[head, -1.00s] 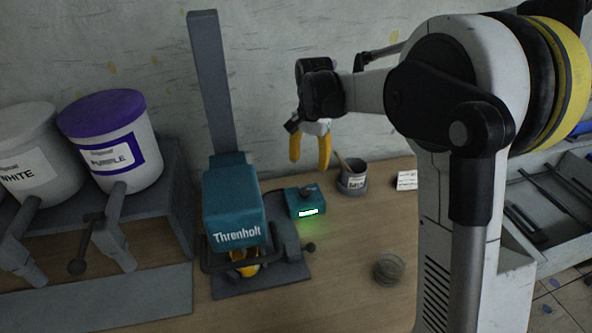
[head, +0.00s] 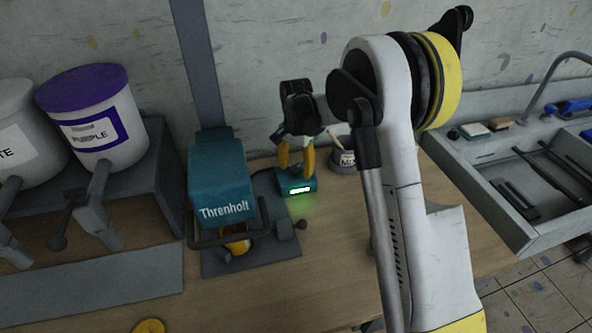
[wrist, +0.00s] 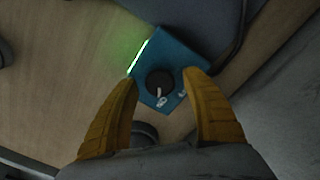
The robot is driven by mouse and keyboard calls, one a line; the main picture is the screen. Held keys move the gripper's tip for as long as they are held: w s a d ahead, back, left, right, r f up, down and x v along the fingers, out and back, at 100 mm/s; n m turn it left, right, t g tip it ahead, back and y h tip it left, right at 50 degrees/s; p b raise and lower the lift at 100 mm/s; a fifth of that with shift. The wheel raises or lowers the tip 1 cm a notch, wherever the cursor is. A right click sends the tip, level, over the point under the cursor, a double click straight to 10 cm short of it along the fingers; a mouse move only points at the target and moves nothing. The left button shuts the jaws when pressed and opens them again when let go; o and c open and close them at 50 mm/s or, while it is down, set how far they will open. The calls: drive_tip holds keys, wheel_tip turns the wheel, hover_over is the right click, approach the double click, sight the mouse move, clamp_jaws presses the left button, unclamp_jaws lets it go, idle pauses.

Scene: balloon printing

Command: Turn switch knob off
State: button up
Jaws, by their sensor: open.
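The switch box (head: 299,185) is a small teal box on the wooden table, with a lit green-white display on its front. In the wrist view the teal box (wrist: 172,62) shows from above, with a dark round knob (wrist: 160,84) on its top and small white marks beside it. My gripper (head: 296,162) is open, its yellow fingers above and behind the box in the head view. In the wrist view my gripper's fingertips (wrist: 167,80) lie on either side of the knob. I cannot tell whether they touch it. In the head view the knob is hidden by the fingers.
A teal Threnholt press (head: 222,185) stands close left of the box. A grey cup (head: 342,160) stands close right. White and purple paint buckets (head: 100,125) are at the far left. A grey sink tray (head: 530,225) is at the right. The table front is mostly clear.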

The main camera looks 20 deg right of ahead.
drive_tip(key=c, duration=1.2)
drive_tip(key=shift+n, duration=0.3)
drive_tip(key=n, duration=1.1)
drive_tip(key=shift+n, duration=0.3)
